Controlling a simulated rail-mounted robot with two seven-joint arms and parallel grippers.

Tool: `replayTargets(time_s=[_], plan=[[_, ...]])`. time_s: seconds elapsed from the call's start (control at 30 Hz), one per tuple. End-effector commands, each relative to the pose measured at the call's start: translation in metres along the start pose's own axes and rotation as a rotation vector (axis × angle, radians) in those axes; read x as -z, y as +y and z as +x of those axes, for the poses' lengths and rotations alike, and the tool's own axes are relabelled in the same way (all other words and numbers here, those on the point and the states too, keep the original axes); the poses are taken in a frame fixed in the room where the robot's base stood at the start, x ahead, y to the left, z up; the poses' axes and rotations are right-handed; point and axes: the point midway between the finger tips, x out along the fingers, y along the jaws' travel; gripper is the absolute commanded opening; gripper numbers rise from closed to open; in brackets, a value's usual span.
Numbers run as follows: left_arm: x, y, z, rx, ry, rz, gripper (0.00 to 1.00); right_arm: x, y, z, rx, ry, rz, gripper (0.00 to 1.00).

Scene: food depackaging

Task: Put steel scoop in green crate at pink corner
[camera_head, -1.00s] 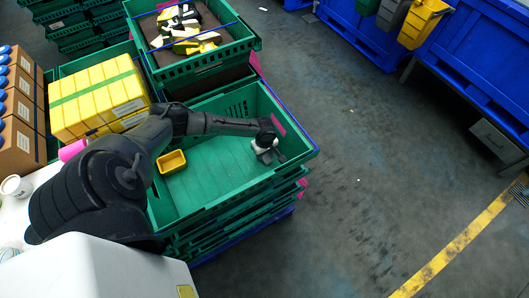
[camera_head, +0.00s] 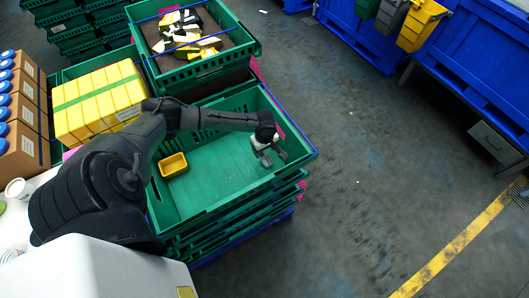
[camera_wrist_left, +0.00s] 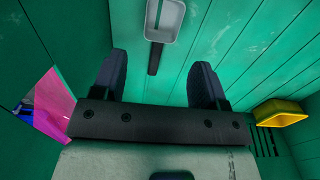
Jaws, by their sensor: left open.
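The steel scoop (camera_wrist_left: 165,20) has a pale grey bowl and a dark handle. It is inside the green crate (camera_head: 215,212), apparently on the floor, with its handle pointing toward my gripper in the wrist view. I cannot make the scoop out in the head view. My left gripper (camera_head: 273,158) is inside the crate near its right wall, by the pink corner patch (camera_head: 281,131). In the wrist view the left gripper (camera_wrist_left: 161,64) has its fingers wide apart, with the handle showing between them and nothing held. The pink patch (camera_wrist_left: 55,100) also shows at left there. My right gripper is not in view.
A yellow tub (camera_head: 173,165) stands in the crate's left part. A crate with a blue bar and dark, yellow and white pieces (camera_head: 222,57) is behind. Yellow boxes (camera_head: 98,100) and a white cup (camera_head: 18,188) are to the left.

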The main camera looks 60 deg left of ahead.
Motion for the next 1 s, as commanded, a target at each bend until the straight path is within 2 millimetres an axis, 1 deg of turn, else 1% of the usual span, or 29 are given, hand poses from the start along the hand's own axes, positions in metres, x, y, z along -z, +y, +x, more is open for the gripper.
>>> replayTargets(time_s=[0.03, 0.1, 0.3, 0.4, 0.57, 0.87, 0.93, 1.0], plan=[[0.0, 0.0, -0.013, -0.002, -0.001, 0.001, 0.67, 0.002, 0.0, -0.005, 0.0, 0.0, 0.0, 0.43], [0.0, 0.0, -0.025, -0.001, 0.0, 0.001, 0.67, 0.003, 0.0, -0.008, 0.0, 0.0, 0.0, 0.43], [0.0, 0.0, -0.05, -0.001, 0.0, 0.001, 0.67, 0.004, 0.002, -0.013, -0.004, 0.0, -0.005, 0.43], [0.0, 0.0, -0.057, 0.0, 0.0, 0.0, 0.67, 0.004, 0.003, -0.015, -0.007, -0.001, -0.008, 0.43], [0.0, 0.0, -0.063, 0.0, 0.0, 0.0, 0.67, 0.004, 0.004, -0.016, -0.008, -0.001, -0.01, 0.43], [0.0, 0.0, -0.064, 0.0, 0.0, 0.0, 0.67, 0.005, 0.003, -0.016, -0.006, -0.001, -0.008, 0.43], [0.0, 0.0, -0.066, 0.0, 0.0, 0.0, 0.67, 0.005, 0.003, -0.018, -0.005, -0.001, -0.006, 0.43], [0.0, 0.0, -0.072, 0.0, 0.0, 0.0, 0.67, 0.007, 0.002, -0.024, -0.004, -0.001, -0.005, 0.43]])
